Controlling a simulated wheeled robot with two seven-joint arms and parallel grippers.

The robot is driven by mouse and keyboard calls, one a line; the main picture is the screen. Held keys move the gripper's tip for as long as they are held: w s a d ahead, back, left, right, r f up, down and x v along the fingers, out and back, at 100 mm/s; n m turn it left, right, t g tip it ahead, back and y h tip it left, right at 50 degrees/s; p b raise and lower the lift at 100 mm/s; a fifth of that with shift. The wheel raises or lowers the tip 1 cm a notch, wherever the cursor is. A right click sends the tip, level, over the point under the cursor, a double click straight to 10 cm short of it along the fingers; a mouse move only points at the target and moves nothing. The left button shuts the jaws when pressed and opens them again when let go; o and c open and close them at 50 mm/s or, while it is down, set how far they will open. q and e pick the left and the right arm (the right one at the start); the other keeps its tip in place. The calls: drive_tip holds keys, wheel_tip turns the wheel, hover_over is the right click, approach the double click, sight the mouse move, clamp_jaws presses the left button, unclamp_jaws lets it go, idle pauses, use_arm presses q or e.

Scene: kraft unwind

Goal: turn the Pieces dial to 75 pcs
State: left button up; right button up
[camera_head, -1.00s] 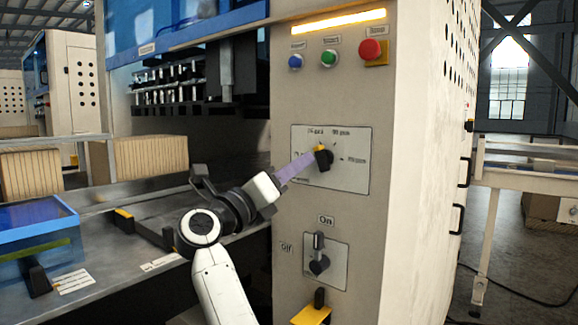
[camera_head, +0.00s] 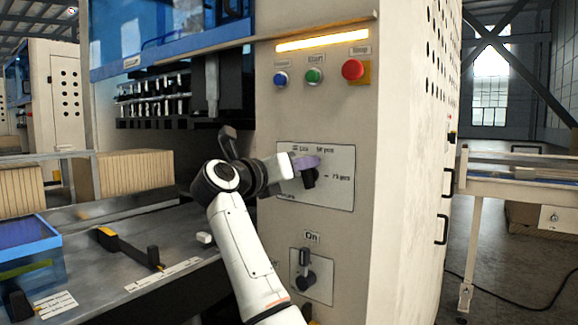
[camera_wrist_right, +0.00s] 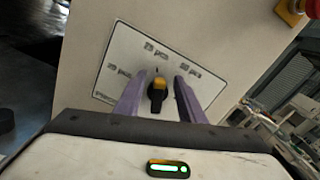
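The Pieces dial (camera_head: 309,179) is a black knob on a white label plate (camera_head: 338,195) on the machine's front panel. In the right wrist view the dial (camera_wrist_right: 157,97) has a yellow mark on its upper end. In the wrist view the right gripper's fingers (camera_wrist_right: 157,100) stand apart either side of the dial, with gaps visible. My left gripper is not in view.
Blue (camera_head: 281,78), green (camera_head: 314,75) and red (camera_head: 353,69) buttons sit above the plate. An On/Off switch (camera_head: 305,275) is below it. A metal work table (camera_head: 110,270) with a blue bin (camera_head: 28,250) extends left.

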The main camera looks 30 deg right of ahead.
drive_tip(key=shift+w+d, duration=0.1)
drive_tip(key=shift+d, duration=0.15)
clamp_jaws()
drive_tip(key=shift+f, duration=0.15)
drive_tip(key=shift+s+d+m+b, duration=0.1)
drive_tip(key=shift+s+m+b, duration=0.15)
drive_tip(key=shift+m+b, duration=0.65)
drive_tip(key=shift+s+d+m+b, duration=0.1)
drive_tip(key=shift+s+m+b, duration=0.2)
drive_tip(key=shift+m, duration=1.1)
drive_tip(key=shift+f, duration=0.1)
